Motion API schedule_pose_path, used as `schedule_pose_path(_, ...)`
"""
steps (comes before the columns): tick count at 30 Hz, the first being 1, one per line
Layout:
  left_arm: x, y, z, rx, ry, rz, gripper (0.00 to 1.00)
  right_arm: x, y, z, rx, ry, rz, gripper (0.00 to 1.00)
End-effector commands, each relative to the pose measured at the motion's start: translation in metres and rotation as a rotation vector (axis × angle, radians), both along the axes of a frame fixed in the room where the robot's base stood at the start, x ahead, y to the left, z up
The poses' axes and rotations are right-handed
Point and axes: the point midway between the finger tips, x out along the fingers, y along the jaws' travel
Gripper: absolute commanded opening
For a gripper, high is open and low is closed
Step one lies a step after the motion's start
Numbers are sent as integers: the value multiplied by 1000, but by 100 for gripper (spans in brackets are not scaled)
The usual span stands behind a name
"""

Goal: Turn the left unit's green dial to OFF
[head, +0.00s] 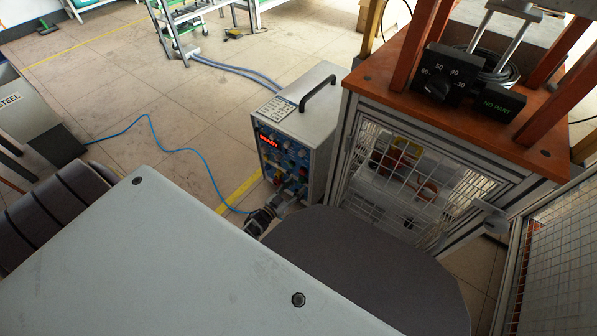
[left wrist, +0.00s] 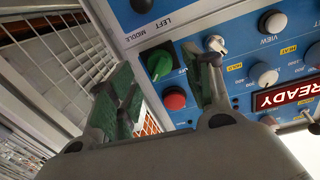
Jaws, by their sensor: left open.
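The left unit (head: 318,112) is a grey box with a black top handle and a blue front panel, standing on the floor. Its green dial (left wrist: 157,62) sits on a dark square plate above a red button (left wrist: 174,98) in the left wrist view. My left gripper (head: 291,190) is at the lower part of the front panel. In the left wrist view my left gripper (left wrist: 165,72) is open, and the dial shows in the gap between its fingers. I cannot tell whether a finger touches it. The dial cannot be made out in the head view. My right gripper is not in view.
A red READY display (left wrist: 291,96) and several white knobs are beside the dial. An orange-topped metal frame with mesh sides (head: 420,130) stands close on the unit's right. A blue cable (head: 190,150) crosses the floor at left. Open floor lies left of the unit.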

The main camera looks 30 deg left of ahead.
Motion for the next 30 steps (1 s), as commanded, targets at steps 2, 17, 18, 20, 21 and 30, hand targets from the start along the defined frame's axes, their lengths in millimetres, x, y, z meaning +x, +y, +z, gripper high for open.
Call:
schedule_pose_path(2,10,-2,-1,0,-2,0,51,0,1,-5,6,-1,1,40)
schedule_pose_path(17,29,-4,0,0,0,0,51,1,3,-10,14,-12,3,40)
schedule_pose_path(18,29,-4,0,0,0,0,51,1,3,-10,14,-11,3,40)
schedule_pose_path(20,29,-4,0,0,0,0,51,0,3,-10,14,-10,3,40)
schedule_pose_path(21,29,-4,0,0,0,0,49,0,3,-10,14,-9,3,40)
schedule_pose_path(30,29,-4,0,0,0,0,11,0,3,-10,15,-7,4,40)
